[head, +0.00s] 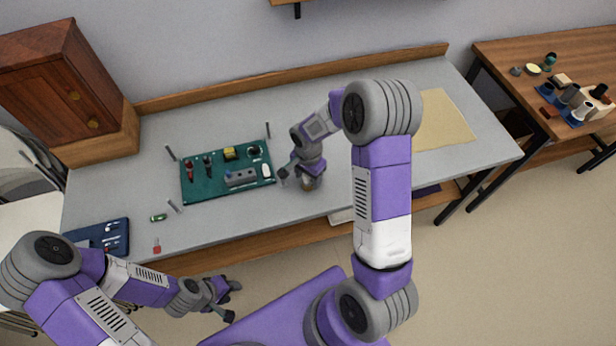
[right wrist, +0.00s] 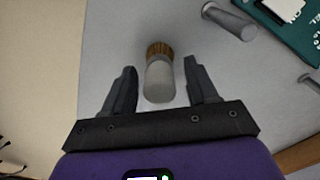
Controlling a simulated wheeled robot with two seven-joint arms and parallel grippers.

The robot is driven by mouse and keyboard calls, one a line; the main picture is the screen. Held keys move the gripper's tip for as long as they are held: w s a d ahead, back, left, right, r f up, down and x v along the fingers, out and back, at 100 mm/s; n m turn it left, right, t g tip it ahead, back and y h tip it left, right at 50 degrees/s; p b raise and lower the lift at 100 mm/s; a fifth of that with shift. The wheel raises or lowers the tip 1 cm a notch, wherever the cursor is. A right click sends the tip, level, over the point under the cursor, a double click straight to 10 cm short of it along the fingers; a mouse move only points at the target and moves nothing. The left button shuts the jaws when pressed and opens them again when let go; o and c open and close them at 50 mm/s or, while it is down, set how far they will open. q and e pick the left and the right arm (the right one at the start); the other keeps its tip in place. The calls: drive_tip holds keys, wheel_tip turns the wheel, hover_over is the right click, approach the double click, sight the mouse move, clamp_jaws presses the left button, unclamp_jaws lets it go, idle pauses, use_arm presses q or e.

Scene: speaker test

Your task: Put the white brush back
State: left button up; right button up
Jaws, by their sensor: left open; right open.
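The white brush (right wrist: 160,82), with a pale body and brown bristles, lies on the grey workbench (head: 330,105). In the right wrist view it is between the fingers of my right gripper (right wrist: 160,88), with gaps on both sides. In the head view my right gripper (head: 298,181) is low over the bench, right of the green tool board (head: 215,187), and largely hides the brush. The board holds several tools and a white piece (head: 266,170) at its right side; a corner shows in the right wrist view (right wrist: 280,25). My left gripper (head: 234,301) is open and empty, in front of the bench.
Grey posts stand around the board, one (right wrist: 230,21) near the brush. A blue tray (head: 122,238), green item (head: 158,217) and red item (head: 157,246) lie at front left. A wooden cabinet (head: 55,85) stands back left. A tan mat (head: 440,120) lies right.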

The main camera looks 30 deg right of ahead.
wheel_tip(320, 180, up, 11)
drive_tip(key=shift+r+p, duration=0.1)
drive_tip(key=shift+p, duration=1.05)
use_arm(q)
wheel_tip(320, 180, up, 2)
drive_tip(key=shift+r, duration=0.25)
